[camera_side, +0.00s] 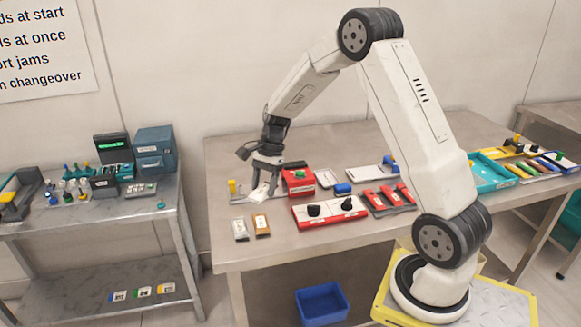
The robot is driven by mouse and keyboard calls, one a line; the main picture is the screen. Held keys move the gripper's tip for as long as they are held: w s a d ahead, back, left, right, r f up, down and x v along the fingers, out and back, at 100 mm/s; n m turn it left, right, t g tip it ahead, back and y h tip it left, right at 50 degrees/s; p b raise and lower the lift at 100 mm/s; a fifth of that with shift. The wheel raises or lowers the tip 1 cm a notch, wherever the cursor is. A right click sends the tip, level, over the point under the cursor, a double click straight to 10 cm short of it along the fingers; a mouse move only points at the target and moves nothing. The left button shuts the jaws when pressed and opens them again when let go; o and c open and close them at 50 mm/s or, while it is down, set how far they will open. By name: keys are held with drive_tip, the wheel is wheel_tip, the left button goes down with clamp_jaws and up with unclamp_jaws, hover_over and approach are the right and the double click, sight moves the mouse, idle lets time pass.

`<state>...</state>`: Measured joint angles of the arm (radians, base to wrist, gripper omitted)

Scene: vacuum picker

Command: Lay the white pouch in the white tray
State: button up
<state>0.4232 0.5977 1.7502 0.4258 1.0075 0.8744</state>
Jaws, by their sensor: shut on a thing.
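My gripper (266,182) hangs over the left part of the steel table, pointing down. It is shut on a small white pouch (258,194), which shows below the fingers. I cannot tell whether the pouch touches the table. A flat white tray (366,173) lies farther right, towards the back of the table, with a blue and yellow item at its right end. Another whitish pouch (240,229) and a brown pouch (261,224) lie apart from my gripper, near the front left edge.
A red box (298,181) stands close to the right of my gripper. A red panel with black knobs (329,212), a blue block (343,189) and red pieces on a dark holder (378,208) lie farther right. A yellow post (232,187) stands at the left edge.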

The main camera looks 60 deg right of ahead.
drive_tip(key=d+r+m+t+h, duration=0.1)
drive_tip(key=d+m+t, duration=0.2)
drive_tip(key=d+m, duration=0.5)
drive_tip(key=shift+d+r+m, duration=0.15)
drive_tip(key=shift+r+m, duration=0.2)
drive_tip(key=shift+m, duration=0.15)
drive_tip(key=w+d+f, duration=0.1)
drive_tip(key=w+f, duration=0.1)
drive_tip(key=w, duration=0.1)
drive_tip(key=w+d+f, duration=0.1)
drive_tip(key=w+f, duration=0.2)
drive_tip(key=w, duration=0.1)
drive_tip(key=w+d+f, duration=0.2)
drive_tip(key=w, duration=0.2)
drive_tip(key=shift+w+d+f, duration=0.1)
drive_tip(key=shift+f, duration=0.25)
drive_tip(key=shift+w+d+f, duration=0.25)
drive_tip(key=shift+w+f, duration=0.3)
drive_tip(key=shift+f, duration=0.1)
drive_tip(key=shift+w+d+f, duration=0.1)
drive_tip(key=shift+w+f, duration=0.3)
drive_tip(key=shift+f, duration=1.45)
